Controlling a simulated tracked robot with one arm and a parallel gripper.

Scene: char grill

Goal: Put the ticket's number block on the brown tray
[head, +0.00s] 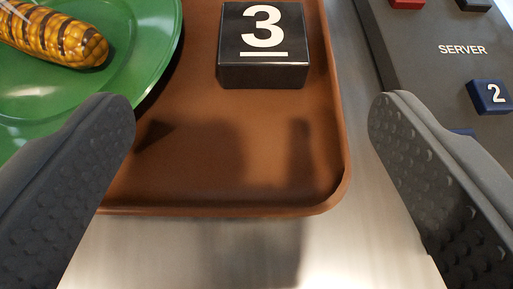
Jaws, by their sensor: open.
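A black number block (263,66) with a white underlined 3 on top sits on the brown tray (222,150), near its right side. My gripper (250,112) is open, with one dark finger on each side of the picture. The fingers are on the near side of the block, apart from it, and nothing is between them but the tray and the metal surface below. The ticket is not in view.
A green plate (120,65) with a grilled corn cob (55,36) is at the upper left, over the tray. A dark board marked SERVER (425,50) lies at the right, holding a blue block numbered 2 (489,97). Bare metal (200,250) shows in front of the tray.

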